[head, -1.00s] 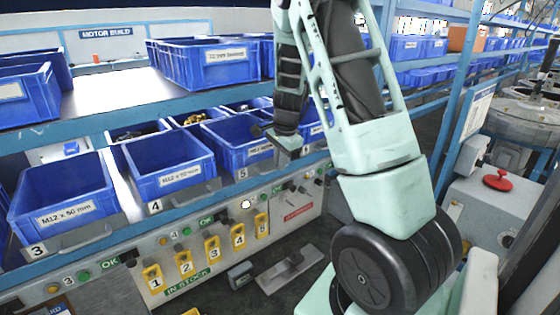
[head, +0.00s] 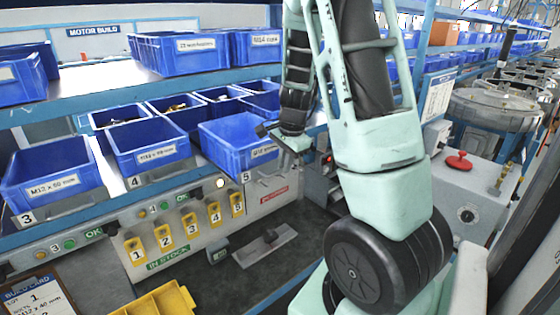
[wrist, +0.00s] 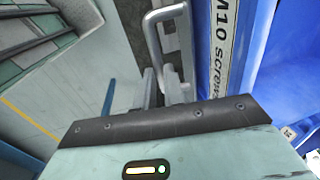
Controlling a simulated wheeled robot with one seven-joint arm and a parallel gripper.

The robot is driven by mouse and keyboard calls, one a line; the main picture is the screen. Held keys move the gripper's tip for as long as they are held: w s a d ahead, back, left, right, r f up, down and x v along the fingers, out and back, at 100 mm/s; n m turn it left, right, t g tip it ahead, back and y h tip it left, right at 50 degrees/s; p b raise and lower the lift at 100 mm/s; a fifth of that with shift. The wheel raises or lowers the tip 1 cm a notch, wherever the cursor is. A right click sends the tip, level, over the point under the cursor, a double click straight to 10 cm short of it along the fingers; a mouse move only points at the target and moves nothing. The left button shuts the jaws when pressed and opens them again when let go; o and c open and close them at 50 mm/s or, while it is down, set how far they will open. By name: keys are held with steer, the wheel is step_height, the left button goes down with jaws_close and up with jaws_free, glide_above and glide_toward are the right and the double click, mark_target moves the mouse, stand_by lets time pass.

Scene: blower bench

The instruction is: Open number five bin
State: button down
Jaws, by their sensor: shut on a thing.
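The number five bin (head: 235,135) is a blue open bin with a white label, above the plate marked 5 (head: 246,177). It sticks out forward from its row, with a gap between it and the bin above plate 4. My gripper (head: 288,146) is at the bin's front right, partly hidden by my arm in the head view. In the wrist view my gripper (wrist: 164,90) is shut on the grey bar handle (wrist: 152,38) in front of the bin's label (wrist: 222,45), which reads M10 screws.
Blue bins above plates 4 (head: 150,145) and 3 (head: 50,175) stand to the left. More bins (head: 180,52) stand on the upper shelf. Yellow numbered tags (head: 189,229) hang below. A machine with a red button (head: 458,162) stands at right.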

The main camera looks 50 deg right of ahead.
steer(key=shift+s+a, duration=0.1)
steer(key=shift+s, duration=0.4)
steer(key=c, duration=1.5)
jaws_free()
steer(key=s+r, duration=0.3)
steer(key=r, duration=1.4)
steer(key=shift+s+a+b, duration=0.15)
steer(key=shift+a+b, duration=0.25)
